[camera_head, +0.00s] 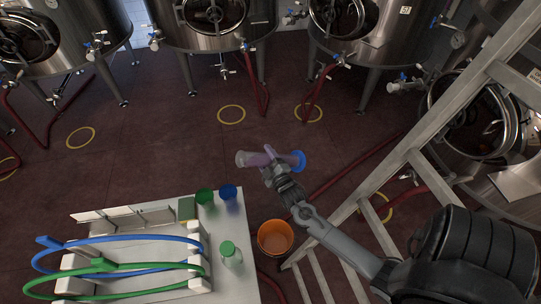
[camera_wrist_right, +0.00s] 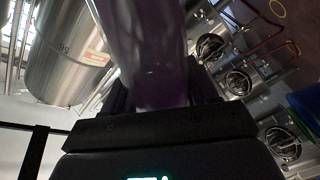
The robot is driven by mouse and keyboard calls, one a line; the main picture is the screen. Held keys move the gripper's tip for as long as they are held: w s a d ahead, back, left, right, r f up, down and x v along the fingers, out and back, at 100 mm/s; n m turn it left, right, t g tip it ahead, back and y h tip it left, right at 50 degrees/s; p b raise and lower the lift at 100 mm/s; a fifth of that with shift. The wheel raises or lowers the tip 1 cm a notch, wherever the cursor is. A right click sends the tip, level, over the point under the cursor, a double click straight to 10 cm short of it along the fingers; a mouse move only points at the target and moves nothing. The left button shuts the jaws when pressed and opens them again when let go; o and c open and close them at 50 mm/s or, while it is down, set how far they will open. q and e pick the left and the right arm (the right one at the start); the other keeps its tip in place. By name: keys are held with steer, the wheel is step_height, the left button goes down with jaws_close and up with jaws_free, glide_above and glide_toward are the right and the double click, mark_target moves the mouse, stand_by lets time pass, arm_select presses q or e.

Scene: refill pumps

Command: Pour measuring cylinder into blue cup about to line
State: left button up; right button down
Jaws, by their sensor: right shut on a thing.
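My right gripper (camera_head: 274,174) is shut on the measuring cylinder (camera_head: 252,159). The cylinder is clear with a purple tint, lies nearly level with its open end to the left, and has a blue base (camera_head: 300,160) at the right. In the right wrist view the purple cylinder (camera_wrist_right: 152,50) stands between my fingers. The blue cup (camera_head: 229,193) stands upright on the white table, below and left of the cylinder's mouth in the head view. The cup's line and fill level are too small to tell. My left gripper is not in view.
A green cup (camera_head: 205,197) stands just left of the blue cup. An orange bucket (camera_head: 275,238) and a ladder (camera_head: 400,160) stand to the right.

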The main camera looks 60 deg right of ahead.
steer(key=shift+w+a+f+n+b, duration=0.2)
steer(key=shift+a+f+n+b, duration=0.15)
steer(key=shift+f, duration=0.25)
steer(key=shift+r+p, duration=0.3)
arm_select(q)
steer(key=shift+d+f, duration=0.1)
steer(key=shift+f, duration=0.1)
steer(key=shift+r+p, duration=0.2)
steer(key=shift+p, duration=0.15)
arm_select(e)
steer(key=shift+a+f+n, duration=0.2)
steer(key=shift+n, duration=0.15)
steer(key=shift+f, duration=0.15)
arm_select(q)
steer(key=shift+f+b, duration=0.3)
arm_select(e)
steer(key=shift+f+n, duration=0.4)
steer(key=shift+f, duration=0.2)
